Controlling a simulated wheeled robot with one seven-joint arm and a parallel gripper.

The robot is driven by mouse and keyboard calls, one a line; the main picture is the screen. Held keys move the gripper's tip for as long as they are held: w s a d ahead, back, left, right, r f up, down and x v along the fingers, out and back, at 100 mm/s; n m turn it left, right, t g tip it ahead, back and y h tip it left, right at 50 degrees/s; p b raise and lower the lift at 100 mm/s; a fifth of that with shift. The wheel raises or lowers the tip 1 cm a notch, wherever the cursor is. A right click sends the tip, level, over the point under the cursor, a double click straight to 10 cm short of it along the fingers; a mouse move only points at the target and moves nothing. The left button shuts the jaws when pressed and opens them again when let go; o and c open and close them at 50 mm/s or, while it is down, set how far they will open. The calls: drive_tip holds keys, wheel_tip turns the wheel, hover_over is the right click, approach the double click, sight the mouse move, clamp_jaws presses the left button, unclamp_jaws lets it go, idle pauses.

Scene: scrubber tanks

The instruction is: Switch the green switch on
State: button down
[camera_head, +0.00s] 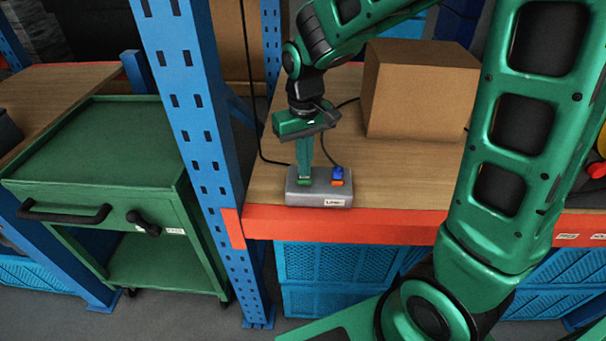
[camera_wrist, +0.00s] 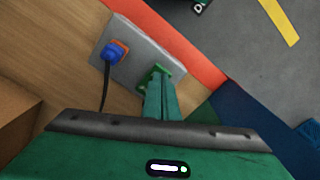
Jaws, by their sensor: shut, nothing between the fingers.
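A grey switch box (camera_head: 319,194) with a label on its front stands near the front edge of the wooden shelf. It also shows in the wrist view (camera_wrist: 134,50). The green switch (camera_head: 304,182) is on its left side, partly hidden by my fingers; in the wrist view its green base (camera_wrist: 160,70) shows around the fingertips. My gripper (camera_head: 304,178) is shut and points down, its fingertips at the green switch, seemingly touching it. Nothing is between the fingers. Whether the switch is tipped on or off cannot be told.
A blue plug or switch with an orange base (camera_head: 338,174) sits on the right of the same box, with a black cable. A cardboard box (camera_head: 418,92) stands behind to the right. A blue rack post (camera_head: 190,95) rises at the left, beside a green cart (camera_head: 95,160).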

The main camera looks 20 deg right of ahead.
drive_tip(key=shift+f, duration=0.95)
idle(0.6)
drive_tip(key=shift+r, duration=3.5)
drive_tip(key=s+d+r+m, duration=0.2)
drive_tip(key=s+d+m, duration=0.2)
drive_tip(key=s+d, duration=0.7)
drive_tip(key=s+d+f+m, duration=0.1)
drive_tip(key=s+d+m, duration=0.2)
drive_tip(key=s+d, duration=0.5)
drive_tip(key=s, duration=0.3)
drive_tip(key=shift+s+d+f+m, duration=0.3)
drive_tip(key=shift+s+d+f, duration=0.1)
